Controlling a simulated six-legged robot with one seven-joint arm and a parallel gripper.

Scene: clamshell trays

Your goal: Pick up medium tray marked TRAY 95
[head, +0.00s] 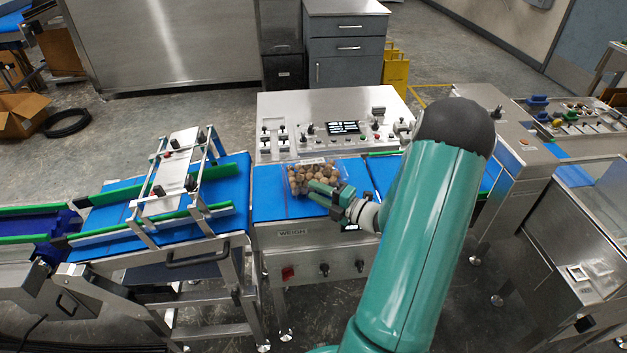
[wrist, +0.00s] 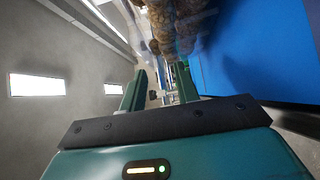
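A clear clamshell tray (head: 291,184) filled with round brown produce sits on the blue belt of the weigh station. A small pale label shows near its back edge, too small to read. My gripper (head: 322,188) is at the tray's front right side, its green fingers overlapping the tray in the head view. In the wrist view my gripper (wrist: 160,82) has its two fingers apart, with a gap visible between them. The tray's produce (wrist: 178,18) shows just beyond the fingertips at the top. Whether a finger touches the tray is unclear.
The control panel (head: 335,115) with knobs and a screen stands behind the belt. A metal frame (head: 172,170) with green rails bridges the conveyor at left. My arm hides part of the belt at right. A machine with loose items (head: 575,115) stands at far right.

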